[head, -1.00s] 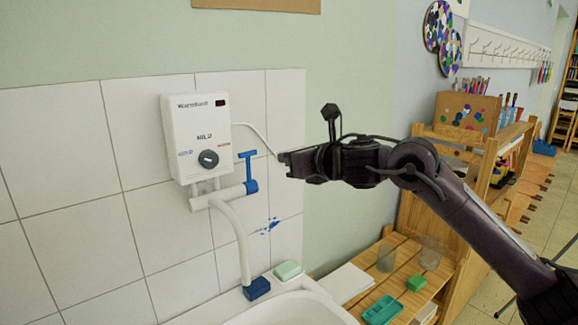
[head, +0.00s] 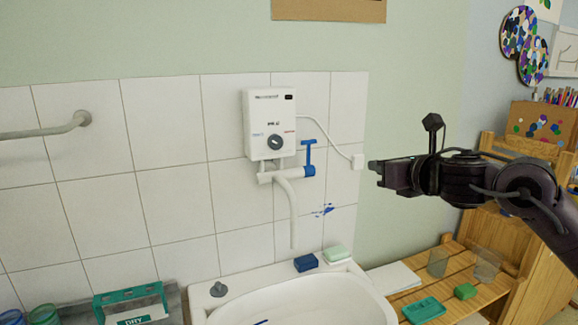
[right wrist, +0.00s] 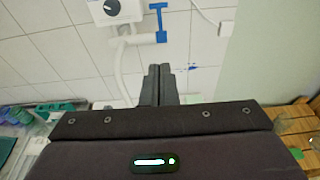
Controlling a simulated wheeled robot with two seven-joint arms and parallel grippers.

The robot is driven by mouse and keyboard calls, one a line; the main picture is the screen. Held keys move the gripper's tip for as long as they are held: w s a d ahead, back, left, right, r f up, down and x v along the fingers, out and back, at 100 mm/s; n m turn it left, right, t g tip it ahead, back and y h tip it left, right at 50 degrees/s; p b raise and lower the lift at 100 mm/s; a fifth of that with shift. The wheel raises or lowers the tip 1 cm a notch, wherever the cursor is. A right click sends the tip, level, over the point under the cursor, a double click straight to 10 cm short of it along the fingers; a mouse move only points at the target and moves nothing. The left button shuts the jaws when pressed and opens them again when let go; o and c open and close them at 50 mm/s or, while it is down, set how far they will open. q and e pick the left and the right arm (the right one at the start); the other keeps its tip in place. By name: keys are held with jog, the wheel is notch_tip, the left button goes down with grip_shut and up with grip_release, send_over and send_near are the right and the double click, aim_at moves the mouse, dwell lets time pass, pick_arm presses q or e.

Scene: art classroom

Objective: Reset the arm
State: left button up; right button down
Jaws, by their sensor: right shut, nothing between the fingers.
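My right arm comes in from the right in the head view, and its gripper (head: 378,174) points left, in front of the wall to the right of the white water heater (head: 270,124). The gripper is shut and empty. In the right wrist view its two fingers (right wrist: 160,72) lie together, with the heater's spout and blue lever (right wrist: 160,22) beyond them. The fingers look clear of the heater, lever and wall. My left gripper does not show in either view.
A white sink (head: 300,300) stands below the heater, with a blue block (head: 306,262) and a pale green soap (head: 337,253) on its rim. A wooden slatted shelf (head: 455,268) is at the right. A rail (head: 45,132) is on the wall at left.

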jog(key=s+a+f+m+h, duration=0.1)
jog(key=s+a+f+m, duration=0.2)
jog(key=f+m, duration=0.3)
jog(key=s+a+f+m+g, duration=0.1)
jog(key=s+a+f+m, duration=0.15)
jog(key=f+m, duration=0.4)
jog(key=s+a+f+m+h, duration=0.1)
jog(key=s+a+f+m, duration=0.25)
jog(key=f, duration=0.45)
jog(key=s+d+f+m+g+h, duration=0.1)
jog(key=s+d+f+m+g, duration=0.2)
jog(key=s+f+m, duration=0.5)
jog(key=s+d+f+m+g+h, duration=0.1)
jog(key=s+d+f+m+g, duration=0.35)
jog(key=s+m, duration=0.35)
jog(key=s+d+f+m+g+h, duration=0.2)
jog(key=s+f+m, duration=0.5)
jog(key=s, duration=0.3)
notch_tip(320, 180, down, 32)
jog(key=s+g, duration=0.2)
jog(key=s, duration=0.1)
jog(key=s+d+f, duration=0.2)
jog(key=s+f, duration=0.6)
jog(key=s, duration=0.1)
jog(key=s+d+f+n, duration=0.1)
jog(key=s+f, duration=0.7)
jog(key=s, duration=0.1)
jog(key=shift+s+d+g, duration=0.2)
jog(key=shift+d+g, duration=0.15)
jog(key=shift+d, duration=0.05)
